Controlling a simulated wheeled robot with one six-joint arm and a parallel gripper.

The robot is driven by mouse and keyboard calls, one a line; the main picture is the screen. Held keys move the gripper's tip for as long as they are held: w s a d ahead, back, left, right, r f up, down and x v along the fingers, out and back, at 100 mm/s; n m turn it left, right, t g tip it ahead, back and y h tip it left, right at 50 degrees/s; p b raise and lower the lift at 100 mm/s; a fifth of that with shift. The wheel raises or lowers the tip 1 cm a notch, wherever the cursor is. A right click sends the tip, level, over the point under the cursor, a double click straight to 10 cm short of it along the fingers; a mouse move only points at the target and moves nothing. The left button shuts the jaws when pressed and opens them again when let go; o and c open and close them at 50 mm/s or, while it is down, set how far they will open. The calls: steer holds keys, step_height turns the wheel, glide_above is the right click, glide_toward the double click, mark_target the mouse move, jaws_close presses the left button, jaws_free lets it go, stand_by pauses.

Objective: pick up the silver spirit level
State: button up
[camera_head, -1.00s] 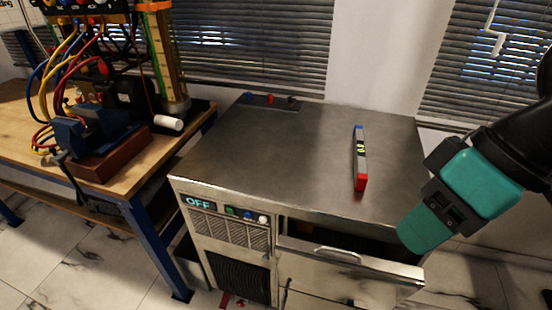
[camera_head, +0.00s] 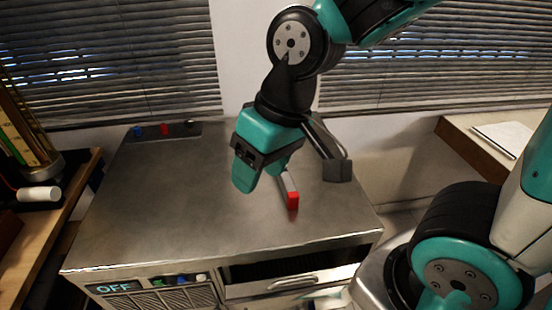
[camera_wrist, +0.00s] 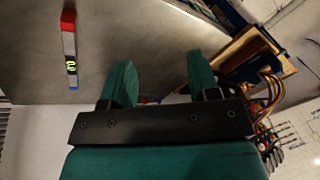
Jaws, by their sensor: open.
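The silver spirit level (camera_head: 289,187) lies on the steel cabinet top, with a red end cap facing the front. In the head view my gripper hides its far part. In the wrist view the whole level (camera_wrist: 69,48) shows at the upper left, with a red end, a blue end and a lit green display. My gripper (camera_head: 262,182) is above the cabinet top, beside the level in the picture. In the wrist view its two teal fingers (camera_wrist: 160,85) are apart with nothing between them, and the level lies to their left.
The steel cabinet (camera_head: 160,215) has a partly open drawer (camera_head: 290,283) at its front. A strip with small coloured knobs (camera_head: 165,130) sits at its back left edge. A wooden bench (camera_head: 50,230) stands at the left, and a shelf with paper (camera_head: 490,140) at the right.

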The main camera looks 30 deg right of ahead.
steer(key=w+d+f+m+t+h+p, duration=0.1)
steer(key=w+d+f+m+h, duration=0.1)
steer(key=w+d+m, duration=0.3)
steer(key=w+d+f+m+t+h+p, duration=0.1)
steer(key=w+d+f+m+t+h, duration=0.15)
steer(key=w+d, duration=0.45)
steer(key=shift+g, duration=0.35)
steer(key=x, duration=0.7)
steer(key=d+x, duration=0.1)
steer(key=x, duration=0.2)
steer(key=shift+w+p, duration=0.3)
steer(key=shift+w, duration=0.15)
steer(key=shift+d+p+x, duration=0.2)
steer(key=shift+p+x, duration=0.15)
steer(key=shift+x, duration=1.3)
steer(key=shift+d+p+x, duration=0.2)
steer(key=shift+p+x, duration=0.15)
steer(key=shift+x, duration=1.3)
steer(key=shift+r, duration=0.1)
jaws_close()
